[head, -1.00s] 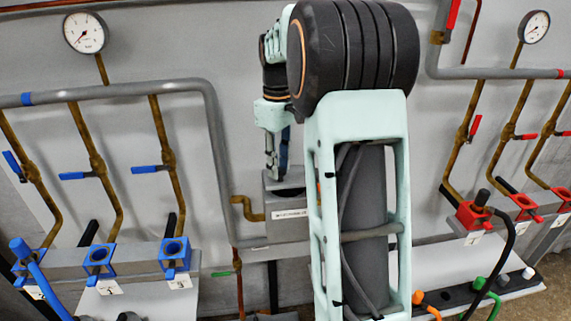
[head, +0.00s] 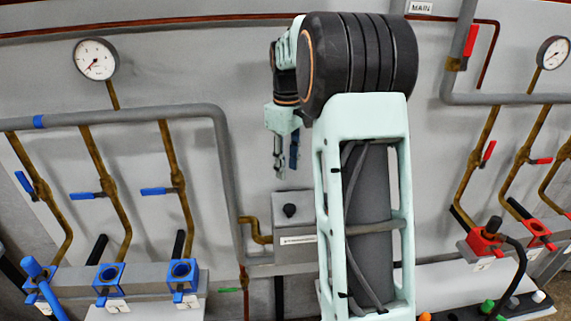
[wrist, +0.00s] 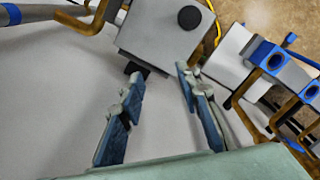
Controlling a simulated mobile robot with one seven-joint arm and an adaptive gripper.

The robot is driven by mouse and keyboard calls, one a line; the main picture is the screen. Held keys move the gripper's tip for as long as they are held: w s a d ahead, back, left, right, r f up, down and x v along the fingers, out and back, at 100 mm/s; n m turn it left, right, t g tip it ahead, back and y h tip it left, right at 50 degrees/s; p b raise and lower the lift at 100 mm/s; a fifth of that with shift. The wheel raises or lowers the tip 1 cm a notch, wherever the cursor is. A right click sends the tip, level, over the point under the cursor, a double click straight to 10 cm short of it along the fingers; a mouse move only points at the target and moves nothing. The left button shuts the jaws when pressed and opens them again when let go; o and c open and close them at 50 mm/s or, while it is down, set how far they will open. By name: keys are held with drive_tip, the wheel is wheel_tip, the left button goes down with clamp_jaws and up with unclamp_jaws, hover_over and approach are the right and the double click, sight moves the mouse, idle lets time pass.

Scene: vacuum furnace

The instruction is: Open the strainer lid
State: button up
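The strainer is a grey box (head: 300,225) with a white label on its front, beside a bent brass pipe. A dark round knob (head: 289,210) shows on its grey top, which looks covered. The knob also shows near the top of the wrist view (wrist: 190,17), on the strainer's grey face (wrist: 150,40). My gripper (head: 286,168) hangs above the strainer, apart from it. In the wrist view my gripper (wrist: 160,72) has its two blue-grey fingers apart, with nothing between them. The knob lies beyond the fingertips.
Blue sockets (head: 183,277) stand left of the strainer; red sockets (head: 486,241) stand to the right. Pipes with blue (head: 158,190) and red (head: 488,150) valve levers line the wall. A grey pipe (head: 222,150) runs down beside the strainer.

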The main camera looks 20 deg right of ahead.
drive_tip(key=shift+o, duration=0.7)
drive_tip(key=shift+w+a+f, duration=0.1)
drive_tip(key=shift+a, duration=0.05)
wheel_tip(320, 180, up, 12)
drive_tip(key=shift+w, duration=0.1)
